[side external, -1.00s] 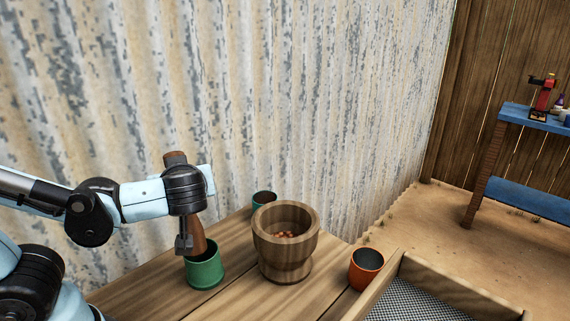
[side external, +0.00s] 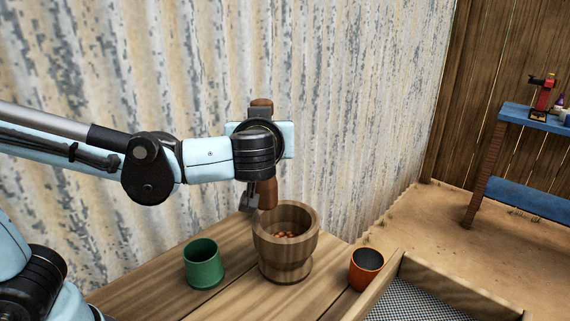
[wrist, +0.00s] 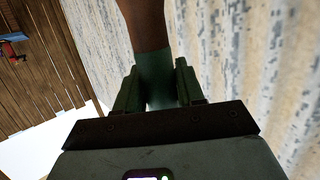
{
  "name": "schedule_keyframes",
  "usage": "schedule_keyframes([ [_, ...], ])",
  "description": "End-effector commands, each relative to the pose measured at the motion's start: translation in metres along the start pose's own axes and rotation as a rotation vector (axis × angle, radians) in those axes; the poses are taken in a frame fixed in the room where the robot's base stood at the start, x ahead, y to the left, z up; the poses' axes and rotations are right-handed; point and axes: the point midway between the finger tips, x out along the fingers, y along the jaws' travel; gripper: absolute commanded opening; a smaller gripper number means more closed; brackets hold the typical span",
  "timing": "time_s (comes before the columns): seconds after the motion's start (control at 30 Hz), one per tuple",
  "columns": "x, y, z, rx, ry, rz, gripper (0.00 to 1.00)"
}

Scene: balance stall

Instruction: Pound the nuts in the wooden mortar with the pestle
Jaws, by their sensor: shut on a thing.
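My gripper (side external: 250,195) is shut on the brown wooden pestle (side external: 267,193), which stands roughly upright. The pestle's top shows above my wrist and its lower end below it. In the wrist view, the pestle (wrist: 146,25) runs between the two fingers (wrist: 158,88), with a dark green section at the grip. The wooden mortar (side external: 287,265) stands on the table with several brown nuts (side external: 284,235) inside. The pestle's lower end appears at the mortar's back-left rim; I cannot tell whether it is over the opening or touching the rim.
A green cup (side external: 203,264) stands empty left of the mortar. An orange cup (side external: 366,270) stands to its right, beside a wooden-framed tray (side external: 398,268) with a mesh bottom. A corrugated wall (side external: 340,100) rises behind the table. A blue bench (side external: 530,117) stands far right.

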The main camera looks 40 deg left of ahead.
Motion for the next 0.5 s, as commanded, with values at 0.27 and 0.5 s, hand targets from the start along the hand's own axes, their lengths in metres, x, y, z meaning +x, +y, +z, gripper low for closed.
schedule_keyframes([
  [0.27,-0.007,0.039,-0.007,0.039,0.047,0.09,0.0],
  [0.5,-0.003,0.039,0.007,0.04,0.048,0.091,0.0],
])
